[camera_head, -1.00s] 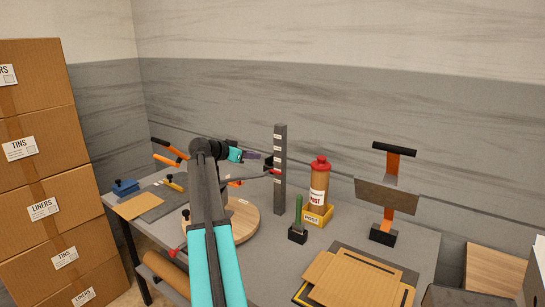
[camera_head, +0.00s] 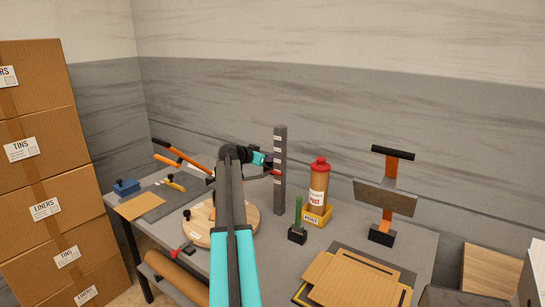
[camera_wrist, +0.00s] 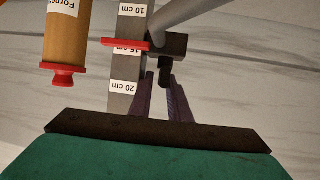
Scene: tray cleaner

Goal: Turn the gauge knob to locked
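The gauge is a tall grey post (camera_head: 280,195) with white labels, standing on the table. In the wrist view the post (camera_wrist: 123,100) appears upside down, with labels reading 10, 15 and 20 cm. A red pointer (camera_wrist: 122,43) crosses it at the 15 cm label. A black block (camera_wrist: 172,45) with a short black stub, which looks like the knob (camera_wrist: 165,72), sits beside the pointer on a grey rod. My gripper (camera_head: 270,161) is beside the post. Its purple fingers (camera_wrist: 161,80) are apart, with the stub near their tips; contact cannot be told.
A red-capped bottle (camera_head: 318,185) stands in a yellow holder right of the post. A green-handled tool (camera_head: 298,215) stands in front of it. A round wooden board (camera_head: 245,220) lies left, partly behind my arm. An orange-handled scraper stand (camera_head: 388,195) is farther right.

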